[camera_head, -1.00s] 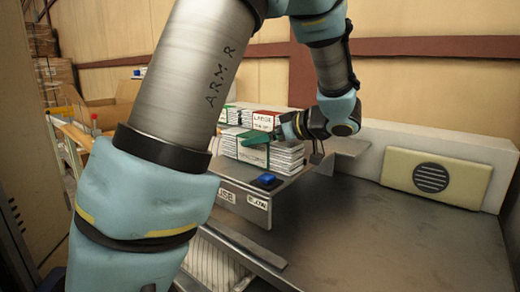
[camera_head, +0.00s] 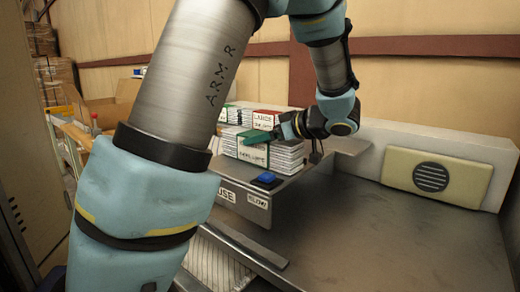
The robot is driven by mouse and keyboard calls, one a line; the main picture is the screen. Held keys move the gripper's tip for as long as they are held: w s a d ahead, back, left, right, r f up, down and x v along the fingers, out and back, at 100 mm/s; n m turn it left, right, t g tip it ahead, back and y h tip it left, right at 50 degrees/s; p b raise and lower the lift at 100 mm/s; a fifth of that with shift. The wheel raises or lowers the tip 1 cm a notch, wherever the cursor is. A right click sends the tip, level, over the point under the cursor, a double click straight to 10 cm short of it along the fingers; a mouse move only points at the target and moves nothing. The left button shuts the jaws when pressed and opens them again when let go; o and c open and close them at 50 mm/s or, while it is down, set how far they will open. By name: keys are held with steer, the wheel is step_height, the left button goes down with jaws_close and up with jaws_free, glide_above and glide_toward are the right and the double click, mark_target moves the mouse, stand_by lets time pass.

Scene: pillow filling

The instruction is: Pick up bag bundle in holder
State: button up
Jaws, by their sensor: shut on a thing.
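A bag bundle (camera_head: 288,156) of stacked white bags with a green label sits at the front of the metal holder shelf (camera_head: 227,174). My gripper (camera_head: 273,135) reaches in from the right at the bundle's top and is shut on it. A green piece lies by the fingertips over the bundle's top edge. The exact contact is too small to make out. I cannot tell whether the bundle is clear of the shelf. Another bundle with a red label marked LARGE (camera_head: 266,118) stands behind it.
A dark metal table (camera_head: 390,240) lies open at the right.

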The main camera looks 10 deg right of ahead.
jaws_close()
steer(key=shift+r, duration=0.1)
